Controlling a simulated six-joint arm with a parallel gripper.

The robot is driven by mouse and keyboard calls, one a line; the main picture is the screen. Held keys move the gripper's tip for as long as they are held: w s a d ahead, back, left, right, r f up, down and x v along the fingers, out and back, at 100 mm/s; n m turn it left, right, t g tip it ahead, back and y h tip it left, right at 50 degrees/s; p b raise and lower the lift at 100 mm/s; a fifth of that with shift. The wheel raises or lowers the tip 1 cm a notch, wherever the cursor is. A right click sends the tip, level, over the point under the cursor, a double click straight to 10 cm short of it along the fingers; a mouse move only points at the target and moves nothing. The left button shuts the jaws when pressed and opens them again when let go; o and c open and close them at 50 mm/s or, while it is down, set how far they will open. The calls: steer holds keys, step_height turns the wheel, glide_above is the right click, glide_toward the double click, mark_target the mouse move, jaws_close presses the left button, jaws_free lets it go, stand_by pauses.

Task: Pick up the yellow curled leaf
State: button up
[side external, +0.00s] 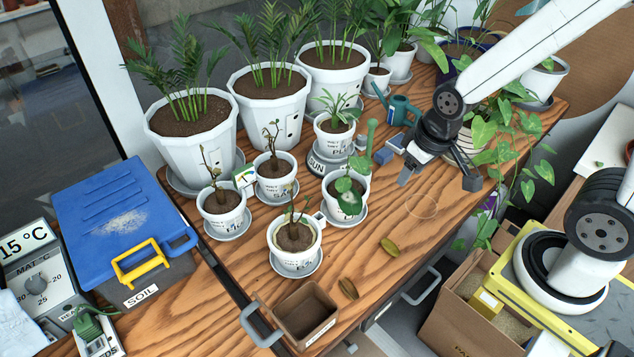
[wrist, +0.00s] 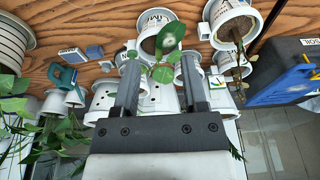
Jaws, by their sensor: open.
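A small yellow-olive curled leaf (side external: 389,246) lies on the wooden table, right of the front potted plant. A browner curled leaf (side external: 348,288) lies nearer the table's front edge, beside the brown square pot. My gripper (side external: 438,175) is above the table, up and to the right of both leaves and apart from them. Its two fingers are spread with nothing between them. In the wrist view my gripper (wrist: 162,68) also shows open, facing the potted plants. I cannot make out either leaf in that view.
Small white pots, including the front one (side external: 295,245), stand left of the yellow leaf. The brown square pot (side external: 303,314) is at the table's front edge. A teal watering can (side external: 400,111) stands behind my gripper. The wood (side external: 400,215) between gripper and leaf is clear.

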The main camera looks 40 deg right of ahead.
stand_by(0.4)
steer(key=o, duration=0.5)
steer(key=shift+a, duration=0.1)
